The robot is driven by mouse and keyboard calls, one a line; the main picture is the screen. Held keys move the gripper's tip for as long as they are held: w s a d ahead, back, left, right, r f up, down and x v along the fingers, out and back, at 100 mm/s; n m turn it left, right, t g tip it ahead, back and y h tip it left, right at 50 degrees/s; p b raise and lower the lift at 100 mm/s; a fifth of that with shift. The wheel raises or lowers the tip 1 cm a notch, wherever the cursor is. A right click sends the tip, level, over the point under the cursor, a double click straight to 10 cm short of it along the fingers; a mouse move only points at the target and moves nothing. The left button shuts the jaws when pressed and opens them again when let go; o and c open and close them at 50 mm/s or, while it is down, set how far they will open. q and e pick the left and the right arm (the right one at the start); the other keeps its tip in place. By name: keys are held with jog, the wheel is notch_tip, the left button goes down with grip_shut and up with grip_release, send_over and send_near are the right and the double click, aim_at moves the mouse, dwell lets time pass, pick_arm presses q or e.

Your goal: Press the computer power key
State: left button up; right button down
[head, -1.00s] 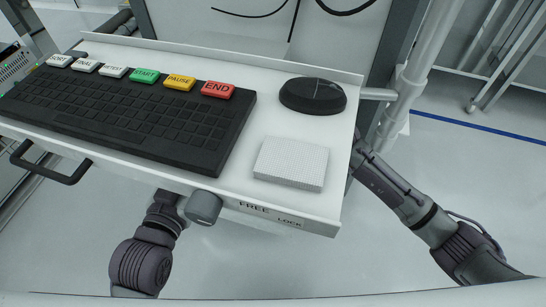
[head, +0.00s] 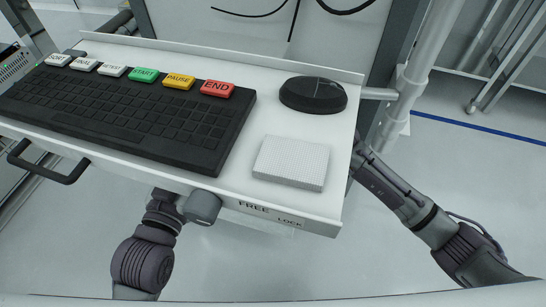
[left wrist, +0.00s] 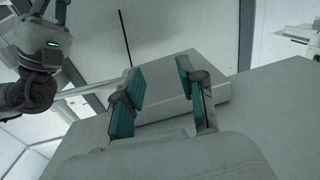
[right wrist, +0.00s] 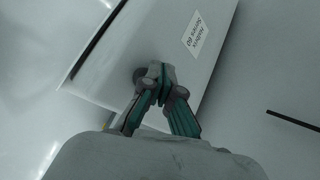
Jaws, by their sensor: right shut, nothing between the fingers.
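The computer looks to be the pale box (right wrist: 150,50) in the right wrist view, which carries a white printed label (right wrist: 194,36). A small round grey knob or button (right wrist: 139,76) on it sits just left of my right fingertips; whether they touch it I cannot tell. My right gripper (right wrist: 157,70) is shut and empty, its tips together over the box face. My left gripper (left wrist: 158,66) is open and empty, its fingers apart in front of a pale box-like block (left wrist: 170,95). Both grippers are hidden below the tray in the head view.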

pick_arm(q)
jog(key=shift+r, duration=0.35)
pick_arm(e)
jog(key=shift+f, duration=0.15)
dwell(0.3)
pick_arm(q)
jog(key=shift+d+r+t+h, duration=0.1)
jog(key=shift+r+t+h, duration=0.2)
jog(key=shift+r+t, duration=0.1)
jog(key=shift+d+r+t+b, duration=0.1)
jog(key=shift+r+t+b, duration=0.25)
jog(key=shift+r+t, duration=0.25)
pick_arm(e)
jog(key=shift+f, duration=0.3)
dwell(0.6)
jog(key=shift+r, duration=0.1)
jog(key=shift+r+p, duration=0.35)
jog(key=shift+r, duration=0.05)
pick_arm(q)
jog(key=shift+s+a+f+g+y+p, duration=0.1)
jog(key=shift+a+f+g+y, duration=0.05)
jog(key=shift+f+g, duration=0.6)
jog(key=shift+s+a+f+g+y+p, duration=0.15)
jog(key=shift+f+g, duration=0.3)
jog(key=shift+f, duration=0.55)
jog(key=shift+a+f+g+y+p, duration=0.1)
jog(key=shift+a+f+g+y, duration=0.1)
jog(key=shift+f+g, duration=0.55)
pick_arm(e)
jog(key=shift+r, duration=0.45)
